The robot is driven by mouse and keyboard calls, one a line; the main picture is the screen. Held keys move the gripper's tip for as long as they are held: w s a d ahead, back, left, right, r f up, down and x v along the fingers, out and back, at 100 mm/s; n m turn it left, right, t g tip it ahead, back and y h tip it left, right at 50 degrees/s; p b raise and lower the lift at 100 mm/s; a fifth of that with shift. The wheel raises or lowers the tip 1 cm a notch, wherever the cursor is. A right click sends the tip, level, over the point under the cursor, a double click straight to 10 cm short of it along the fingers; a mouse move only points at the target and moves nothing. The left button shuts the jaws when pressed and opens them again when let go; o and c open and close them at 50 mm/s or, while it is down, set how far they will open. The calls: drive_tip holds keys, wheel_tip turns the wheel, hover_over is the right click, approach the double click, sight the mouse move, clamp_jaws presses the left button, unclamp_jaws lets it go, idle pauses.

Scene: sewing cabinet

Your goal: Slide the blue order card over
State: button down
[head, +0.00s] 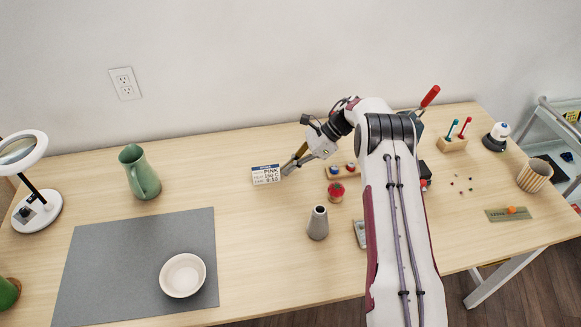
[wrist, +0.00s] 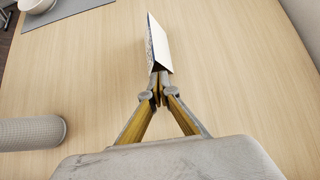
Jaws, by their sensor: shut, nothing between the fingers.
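The order card (head: 266,175) is a small folded tent card, white with a blue top band and printed lines, one reading "PINK". It stands on the bare table near the back, left of my gripper. My gripper (head: 285,171) is shut and empty, low over the table, with its fingertips at the card's right end. In the wrist view the card (wrist: 158,44) stands just beyond the shut fingertips (wrist: 157,76). They look touching or nearly so; I cannot tell which.
A green pitcher (head: 139,172) stands left, behind a grey mat (head: 88,262) with a white bowl (head: 183,275). The table between pitcher and card is clear.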

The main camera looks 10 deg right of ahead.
sight(258, 167)
drive_tip(key=shift+a, duration=0.1)
drive_tip(key=a, duration=2)
drive_tip(key=shift+a, duration=0.1)
drive_tip(key=shift+d, duration=0.8)
drive_tip(key=d, duration=0.3)
drive_tip(key=shift+r, duration=0.25)
drive_tip(key=v, duration=0.7)
drive_tip(key=shift+d+r, duration=0.15)
drive_tip(key=shift+v, duration=0.9)
